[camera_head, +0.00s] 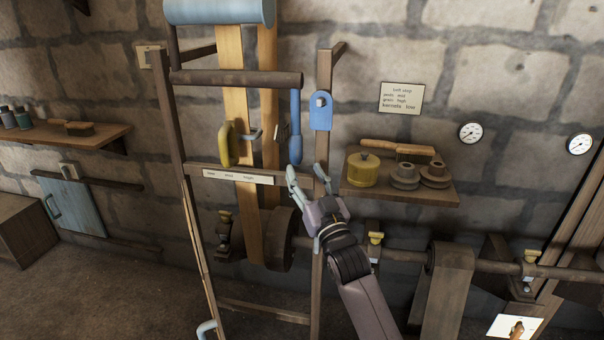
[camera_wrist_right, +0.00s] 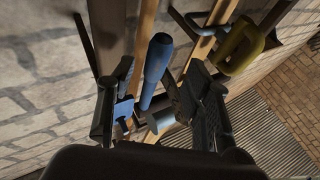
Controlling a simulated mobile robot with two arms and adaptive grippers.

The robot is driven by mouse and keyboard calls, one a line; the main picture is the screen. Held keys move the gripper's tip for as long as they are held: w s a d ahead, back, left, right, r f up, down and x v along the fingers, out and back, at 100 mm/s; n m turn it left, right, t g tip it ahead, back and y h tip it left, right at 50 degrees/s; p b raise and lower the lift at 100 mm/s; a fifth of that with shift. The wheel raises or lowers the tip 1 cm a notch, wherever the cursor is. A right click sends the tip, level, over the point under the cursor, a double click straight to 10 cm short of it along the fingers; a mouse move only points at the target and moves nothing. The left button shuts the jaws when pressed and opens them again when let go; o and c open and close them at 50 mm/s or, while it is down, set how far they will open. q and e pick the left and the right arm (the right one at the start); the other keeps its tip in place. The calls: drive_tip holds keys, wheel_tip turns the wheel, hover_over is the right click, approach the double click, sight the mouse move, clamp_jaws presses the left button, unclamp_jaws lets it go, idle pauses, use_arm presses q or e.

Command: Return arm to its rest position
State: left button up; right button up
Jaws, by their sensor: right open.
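My right gripper (camera_head: 307,180) is open in the head view, in front of the wooden frame and just below a blue lever handle (camera_head: 295,127). In the right wrist view the blue handle (camera_wrist_right: 157,65) shows beyond and between the spread fingers (camera_wrist_right: 148,95). I see no contact, and nothing is held. The yellow handle (camera_head: 225,144) is left of the blue one, beside the wide belt (camera_head: 233,85); it also shows in the right wrist view (camera_wrist_right: 240,46). My left gripper is not in view.
A blue plate (camera_head: 321,111) is on the right post. A shelf (camera_head: 420,192) at right holds a yellow pot (camera_head: 363,169) and grey pulleys (camera_head: 405,174). A shaft with a dark pulley (camera_head: 281,238) runs below. The floor (camera_head: 90,295) at lower left looks clear.

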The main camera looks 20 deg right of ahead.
drive_tip(key=shift+f, duration=0.1)
drive_tip(key=s+a+f+g, duration=0.2)
drive_tip(key=s+f+g, duration=0.3)
drive_tip(key=s+f, duration=0.45)
drive_tip(key=s+a+f+g, duration=0.2)
drive_tip(key=s+f+g, duration=0.35)
drive_tip(key=f, duration=0.75)
drive_tip(key=s+a+f+n+g, duration=0.1)
drive_tip(key=s+f+g, duration=0.35)
drive_tip(key=s, duration=0.85)
drive_tip(key=s+a+f+n+g, duration=0.1)
drive_tip(key=s+f+g, duration=0.35)
drive_tip(key=s, duration=0.85)
wheel_tip(320, 180, down, 24)
drive_tip(key=s+p, duration=0.1)
drive_tip(key=p, duration=0.2)
drive_tip(key=s+d+f+g, duration=0.1)
drive_tip(key=s+f, duration=0.6)
drive_tip(key=s, duration=0.1)
drive_tip(key=s+d+f+p, duration=0.1)
drive_tip(key=s+d+f, duration=0.1)
drive_tip(key=s+f, duration=0.5)
drive_tip(key=shift+s+d+g, duration=0.25)
drive_tip(key=shift+s+g, duration=0.1)
drive_tip(key=shift+s, duration=0.4)
